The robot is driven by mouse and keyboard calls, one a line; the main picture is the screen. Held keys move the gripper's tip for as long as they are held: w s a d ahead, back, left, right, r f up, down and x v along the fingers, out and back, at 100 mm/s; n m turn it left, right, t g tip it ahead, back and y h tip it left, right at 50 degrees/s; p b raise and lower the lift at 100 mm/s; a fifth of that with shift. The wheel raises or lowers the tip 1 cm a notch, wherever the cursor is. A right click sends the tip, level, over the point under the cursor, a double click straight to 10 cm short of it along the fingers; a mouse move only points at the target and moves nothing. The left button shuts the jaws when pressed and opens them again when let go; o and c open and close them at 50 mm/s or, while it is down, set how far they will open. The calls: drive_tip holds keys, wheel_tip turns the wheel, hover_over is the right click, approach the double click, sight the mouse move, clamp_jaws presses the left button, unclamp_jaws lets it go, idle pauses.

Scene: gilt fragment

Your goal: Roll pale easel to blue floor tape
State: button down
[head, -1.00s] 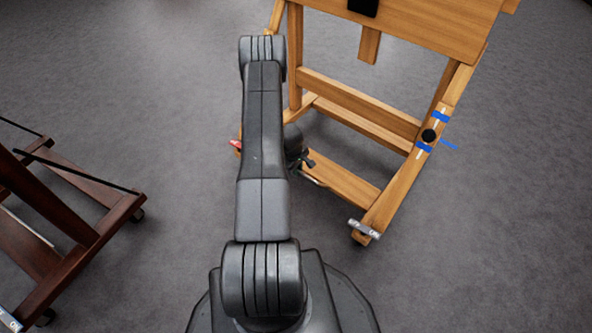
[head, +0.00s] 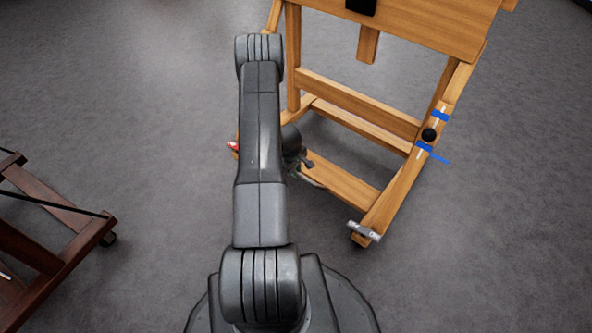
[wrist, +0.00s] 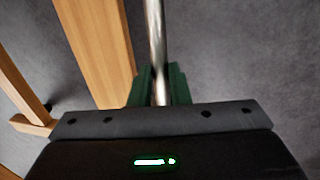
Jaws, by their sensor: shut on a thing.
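The pale easel (head: 360,110) stands upright in front of me in the head view, its wooden base on wheels. A metal bar (wrist: 154,40) runs up between the green fingers of my gripper (wrist: 160,88) in the wrist view, beside a pale wooden beam (wrist: 98,45). My gripper (head: 307,164) is shut on this bar, low at the easel's near side. My arm hides part of the easel's left side. Blue strips (head: 424,147) show at the right leg by a black knob.
A dark red-brown easel (head: 50,220) on wheels stands at the lower left, apart from the pale one. A grey caster lever (head: 363,230) shows at the pale easel's right foot, a red one (head: 233,146) at its left. Grey carpet is clear to the right.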

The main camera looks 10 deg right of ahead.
drive_tip(key=c, duration=1.4)
unclamp_jaws()
drive_tip(key=shift+o, duration=0.2)
wheel_tip(320, 180, up, 14)
drive_tip(key=s+a+p, duration=0.1)
drive_tip(key=a+p, duration=0.1)
drive_tip(key=p, duration=0.2)
drive_tip(key=shift+s+f+p, duration=0.2)
drive_tip(key=shift+s+p, duration=0.1)
drive_tip(key=f+b, duration=0.1)
drive_tip(key=f, duration=0.3)
drive_tip(key=w+d+f+b, duration=0.1)
drive_tip(key=f+b, duration=0.1)
drive_tip(key=f, duration=0.3)
drive_tip(key=d+f+b, duration=0.1)
drive_tip(key=f, duration=0.3)
drive_tip(key=shift+w+f+b, duration=0.3)
drive_tip(key=shift+f, duration=0.05)
drive_tip(key=shift+a, duration=0.1)
